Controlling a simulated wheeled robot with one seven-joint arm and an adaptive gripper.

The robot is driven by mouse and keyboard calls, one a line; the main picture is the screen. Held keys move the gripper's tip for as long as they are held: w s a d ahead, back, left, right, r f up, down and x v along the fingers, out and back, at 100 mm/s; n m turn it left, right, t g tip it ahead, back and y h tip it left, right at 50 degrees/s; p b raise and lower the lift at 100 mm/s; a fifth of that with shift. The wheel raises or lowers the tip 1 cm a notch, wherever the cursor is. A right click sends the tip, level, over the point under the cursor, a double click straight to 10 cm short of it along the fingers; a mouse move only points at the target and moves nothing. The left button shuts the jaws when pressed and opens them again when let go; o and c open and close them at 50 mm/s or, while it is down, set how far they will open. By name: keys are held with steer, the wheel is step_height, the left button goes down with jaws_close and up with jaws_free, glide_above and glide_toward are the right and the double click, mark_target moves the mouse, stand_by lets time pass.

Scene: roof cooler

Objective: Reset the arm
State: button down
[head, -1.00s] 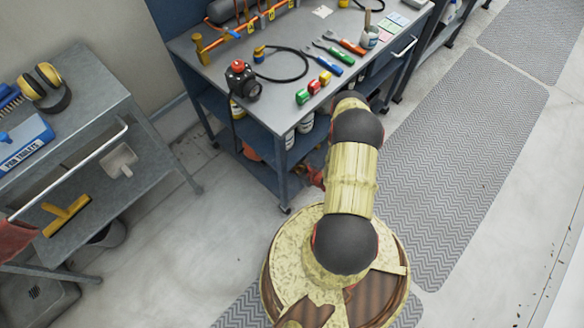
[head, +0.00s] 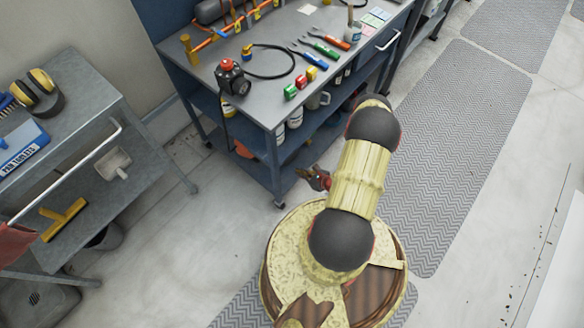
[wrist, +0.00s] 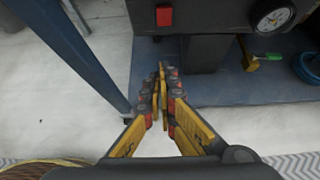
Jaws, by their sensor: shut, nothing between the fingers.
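My gripper (wrist: 162,95) is shut and empty in the wrist view, its yellow and dark fingers meeting in the middle. It hangs over the floor at the edge of a blue lower shelf (wrist: 215,125). In the head view my gripper (head: 308,174) shows as a small dark red shape left of my arm, in front of the blue workbench (head: 278,170). My arm bends out from my base, and part of it is hidden behind its own links.
The workbench top holds a black device with a red knob (head: 233,78), a cable and several tools. A grey cart (head: 100,100) stands at the left. Patterned mats (head: 450,150) lie on the right. A blue bench leg (wrist: 85,60) stands close left of my gripper.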

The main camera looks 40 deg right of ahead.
steer(key=s, duration=0.1)
steer(key=s+r, duration=0.1)
steer(key=s, duration=0.1)
steer(key=shift+p, duration=0.35)
